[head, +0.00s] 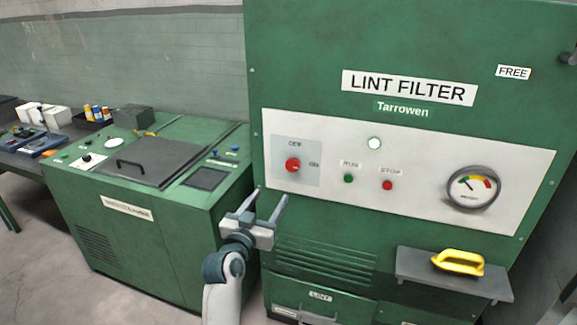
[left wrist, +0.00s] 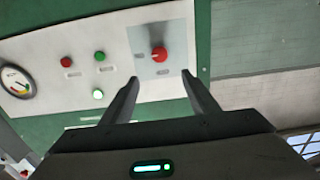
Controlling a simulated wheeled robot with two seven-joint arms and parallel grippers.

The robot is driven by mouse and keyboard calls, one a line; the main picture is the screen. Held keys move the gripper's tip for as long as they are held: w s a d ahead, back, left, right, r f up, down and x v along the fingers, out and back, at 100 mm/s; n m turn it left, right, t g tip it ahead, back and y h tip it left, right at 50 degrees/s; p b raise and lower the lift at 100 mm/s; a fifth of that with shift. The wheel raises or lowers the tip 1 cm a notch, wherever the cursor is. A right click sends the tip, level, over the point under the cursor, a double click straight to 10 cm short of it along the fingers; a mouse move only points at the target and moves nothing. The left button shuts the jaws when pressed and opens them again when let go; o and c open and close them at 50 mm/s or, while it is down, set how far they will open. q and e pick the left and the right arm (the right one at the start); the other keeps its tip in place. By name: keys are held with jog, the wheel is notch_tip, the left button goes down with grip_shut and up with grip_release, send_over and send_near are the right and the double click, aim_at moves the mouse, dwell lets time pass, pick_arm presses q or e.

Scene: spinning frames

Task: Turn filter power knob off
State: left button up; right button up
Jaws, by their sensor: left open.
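The red power knob (head: 293,165) sits on a pale square plate on the white control panel (head: 330,180) of the green lint filter cabinet (head: 330,45). Small labels stand above the knob and to its right; its pointer direction is too small to tell. In the left wrist view, upside down, the knob (left wrist: 159,55) shows just beyond the fingertips, roughly centred between them. My left gripper (head: 271,194) is open and empty, below and left of the knob in the head view, not touching it. It also shows in the left wrist view (left wrist: 161,77). My right gripper is not in view.
A green button (head: 348,178), a red button (head: 387,185), a lit round lamp (head: 374,143) and a gauge (head: 473,189) share the panel. A lower green machine (head: 150,230) stands left.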

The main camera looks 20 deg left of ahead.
aim_at(291, 165)
pick_arm(q)
jog(key=w+p, duration=0.1)
jog(key=w, duration=0.4)
jog(key=w+p, duration=0.1)
jog(key=w, duration=0.5)
jog(key=w+p, duration=0.1)
jog(key=w, duration=0.5)
jog(key=shift+w+d, duration=0.2)
jog(key=shift+d, duration=0.1)
jog(key=c, duration=1)
